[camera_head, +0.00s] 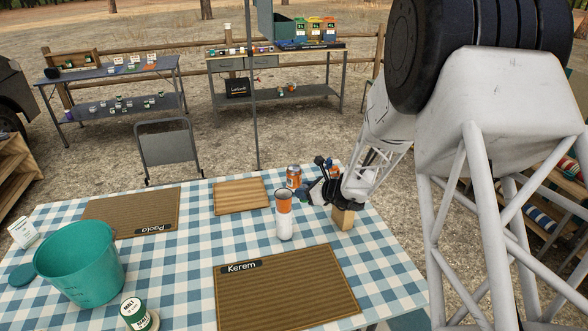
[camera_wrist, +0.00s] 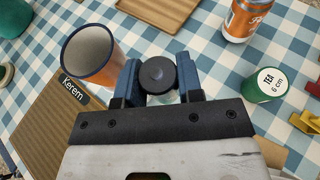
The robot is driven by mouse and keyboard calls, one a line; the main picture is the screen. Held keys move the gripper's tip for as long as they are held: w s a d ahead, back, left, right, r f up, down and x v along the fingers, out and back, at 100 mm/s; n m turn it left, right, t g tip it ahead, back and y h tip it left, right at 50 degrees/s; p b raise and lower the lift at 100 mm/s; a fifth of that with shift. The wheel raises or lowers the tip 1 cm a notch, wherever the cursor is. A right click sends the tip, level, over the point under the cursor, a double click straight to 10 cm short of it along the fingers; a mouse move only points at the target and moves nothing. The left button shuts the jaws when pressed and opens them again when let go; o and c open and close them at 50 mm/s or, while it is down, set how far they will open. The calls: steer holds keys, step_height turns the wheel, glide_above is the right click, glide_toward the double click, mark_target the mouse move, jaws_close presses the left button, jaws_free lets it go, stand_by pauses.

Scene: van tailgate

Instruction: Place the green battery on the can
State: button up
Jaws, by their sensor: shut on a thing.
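My gripper (camera_head: 311,193) is over the right part of the checked table. In the wrist view its blue fingers (camera_wrist: 158,80) are shut on a round black-topped thing (camera_wrist: 158,73). A pale greenish bit shows below the top; I cannot tell whether this is the green battery. No other battery is clear in view. The orange and silver can (camera_head: 293,177) stands upright just behind and left of my gripper. In the wrist view the can (camera_wrist: 246,16) is at the upper right, apart from the fingers.
An orange and white cup (camera_head: 284,216) stands open-topped close to the left of my gripper. A green TEA tin (camera_wrist: 265,85) is to the right in the wrist view. A wooden block (camera_head: 343,218), a board (camera_head: 241,196) and the Kerem mat (camera_head: 286,290) are nearby.

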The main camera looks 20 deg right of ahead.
steer(key=w+r+n+g+y, duration=0.2)
steer(key=w+r+n, duration=0.1)
steer(key=w, duration=0.3)
steer(key=shift+w+d+r+g+y, duration=0.15)
steer(key=shift+d+r+g+y, duration=0.2)
steer(key=shift+d, duration=0.1)
stand_by(0.4)
glide_above(294, 168)
steer(key=shift+w+d+f, duration=0.1)
steer(key=shift+w+f, duration=0.1)
steer(key=shift+f, duration=0.55)
steer(key=shift+f, duration=1.75)
steer(key=shift+f, duration=0.15)
